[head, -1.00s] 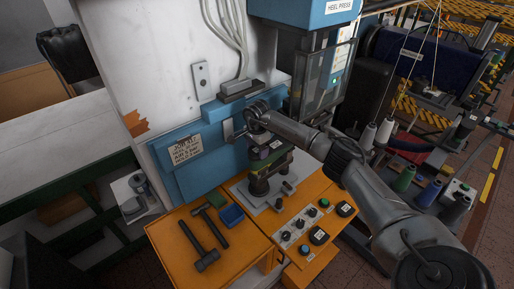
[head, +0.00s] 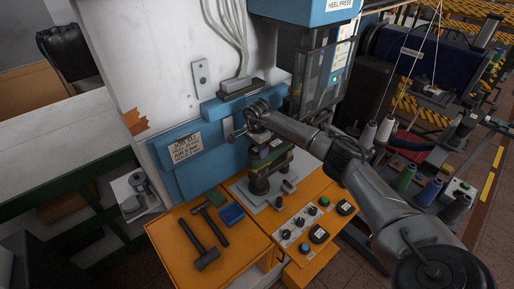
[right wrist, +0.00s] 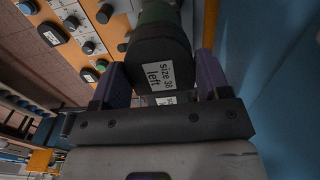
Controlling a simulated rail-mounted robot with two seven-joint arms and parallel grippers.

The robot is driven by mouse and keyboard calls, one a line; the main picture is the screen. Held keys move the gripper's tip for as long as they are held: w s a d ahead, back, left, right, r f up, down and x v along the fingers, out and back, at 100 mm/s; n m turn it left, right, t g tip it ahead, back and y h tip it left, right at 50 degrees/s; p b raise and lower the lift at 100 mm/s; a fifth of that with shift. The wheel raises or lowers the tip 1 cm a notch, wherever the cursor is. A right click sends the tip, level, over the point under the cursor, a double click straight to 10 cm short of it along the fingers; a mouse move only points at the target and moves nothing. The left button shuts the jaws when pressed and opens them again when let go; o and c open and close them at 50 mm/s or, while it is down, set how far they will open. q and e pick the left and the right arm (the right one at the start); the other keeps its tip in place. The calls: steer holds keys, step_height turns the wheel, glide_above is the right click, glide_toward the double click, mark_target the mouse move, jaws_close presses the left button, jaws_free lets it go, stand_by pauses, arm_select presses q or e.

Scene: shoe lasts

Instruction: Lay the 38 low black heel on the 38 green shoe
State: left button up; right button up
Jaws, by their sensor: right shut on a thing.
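My right gripper (head: 261,138) is over the press stand in the head view. In the right wrist view its two purple fingers (right wrist: 162,78) are shut on a black heel (right wrist: 156,45) with a white label reading "Size 38 left". The green shoe (head: 272,161) sits on the dark post of the press, directly below my right gripper. In the wrist view a bit of green (right wrist: 158,11) shows just beyond the heel. The heel is close to the shoe; I cannot tell whether they touch. My left gripper is not in view.
The orange bench (head: 183,250) holds two hammers (head: 200,245), a blue tray (head: 231,213) and a button panel (head: 303,232). The heel press head (head: 300,8) and its clear guard (head: 322,72) stand above and behind. Thread cones (head: 405,177) stand to the right.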

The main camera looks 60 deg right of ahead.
steer(key=o, duration=0.7)
steer(key=shift+c, duration=0.2)
steer(key=o, duration=0.3)
steer(key=shift+o, duration=0.2)
step_height(320, 180, up, 14)
steer(key=shift+b, duration=0.45)
steer(key=shift+f, duration=0.1)
